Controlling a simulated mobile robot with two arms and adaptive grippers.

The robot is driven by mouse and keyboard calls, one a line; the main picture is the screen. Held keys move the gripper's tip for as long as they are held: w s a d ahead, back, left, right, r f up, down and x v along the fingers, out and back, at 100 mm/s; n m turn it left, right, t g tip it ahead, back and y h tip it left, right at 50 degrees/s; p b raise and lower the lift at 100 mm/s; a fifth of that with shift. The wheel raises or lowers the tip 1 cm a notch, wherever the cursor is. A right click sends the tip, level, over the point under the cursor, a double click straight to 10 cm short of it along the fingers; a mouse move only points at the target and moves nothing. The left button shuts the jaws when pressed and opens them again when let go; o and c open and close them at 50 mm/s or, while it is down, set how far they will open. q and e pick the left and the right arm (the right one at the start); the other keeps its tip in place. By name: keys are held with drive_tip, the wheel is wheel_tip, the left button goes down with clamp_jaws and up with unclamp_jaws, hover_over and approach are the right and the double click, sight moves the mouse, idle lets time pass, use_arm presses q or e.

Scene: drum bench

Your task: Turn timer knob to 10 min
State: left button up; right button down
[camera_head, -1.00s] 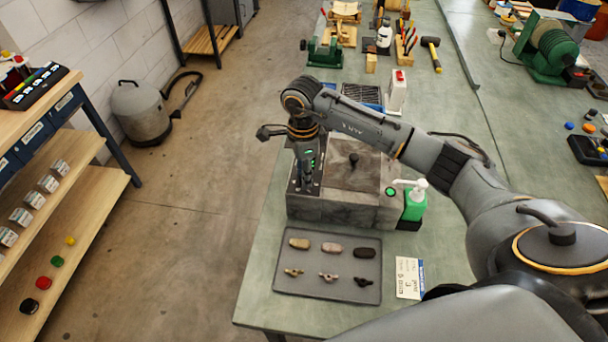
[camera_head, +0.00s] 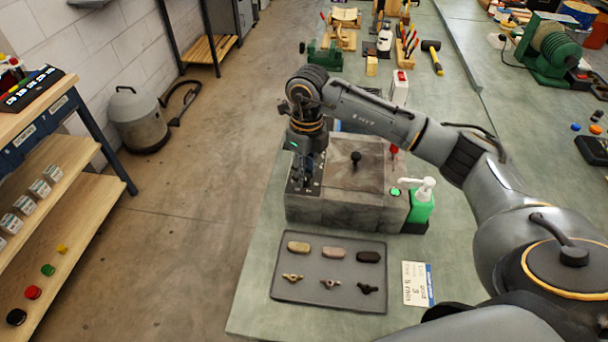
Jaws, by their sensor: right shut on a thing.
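The drum machine, a grey stone-like box (camera_head: 340,208) with a dark lid knob (camera_head: 355,158), stands on the green bench. Its dark control panel (camera_head: 311,191) is on the left of its top. My right gripper (camera_head: 302,182) points straight down onto this panel. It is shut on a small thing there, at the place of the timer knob. The fingers and wrist hide the knob and its scale, so I cannot read the setting. My left gripper is not in view.
In front lies a grey tray (camera_head: 280,285) with several stones and small metal parts. A handwritten card (camera_head: 415,284) lies to its right. A green pump bottle (camera_head: 421,208) stands against the box's right side. Tools stand at the back of the bench.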

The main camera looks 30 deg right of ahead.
drive_tip(key=m+b, duration=0.1)
drive_tip(key=m, duration=0.4)
drive_tip(key=shift+m+b, duration=0.3)
drive_tip(key=shift+b, duration=0.05)
drive_tip(key=m+b, duration=0.1)
drive_tip(key=m, duration=0.4)
drive_tip(key=shift+d+m+t, duration=0.1)
drive_tip(key=shift+m+t, duration=0.2)
drive_tip(key=m, duration=0.6)
drive_tip(key=shift+s+b, duration=0.1)
drive_tip(key=shift+b, duration=0.3)
drive_tip(key=m, duration=0.5)
drive_tip(key=shift+m+h, duration=0.3)
drive_tip(key=c, duration=1)
unclamp_jaws()
drive_tip(key=shift+s, duration=0.1)
drive_tip(key=shift+r, duration=0.1)
